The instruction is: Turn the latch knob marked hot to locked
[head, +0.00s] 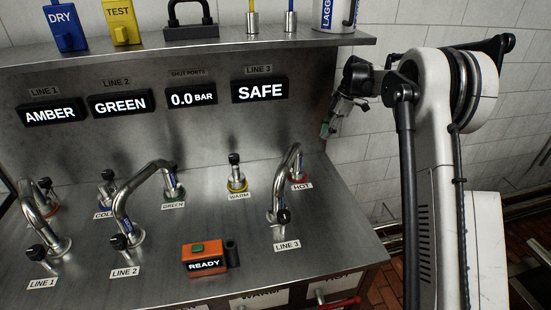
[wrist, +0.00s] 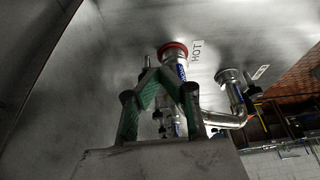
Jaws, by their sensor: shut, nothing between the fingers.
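The port marked HOT (head: 300,183) has a red ring and stands at the right of the steel bench. A bent steel pipe (head: 291,160) joins it to the LINE 3 port, which has a black knob (head: 284,215). In the wrist view the red ring (wrist: 172,49) and the HOT label (wrist: 196,50) show beyond my fingers. I cannot clearly make out the hot latch knob; the pipe and my fingers cover part of that area. My gripper (head: 328,128) is above and to the right of the HOT port, apart from it. Its green fingertips meet, shut and empty.
Bent pipes also stand at LINE 1 (head: 38,204) and LINE 2 (head: 122,205). A WARM knob (head: 235,172) stands left of HOT. An orange READY box (head: 204,256) sits at the front. The LINE 3 display (head: 260,90) reads SAFE. A shelf (head: 200,50) overhangs the back.

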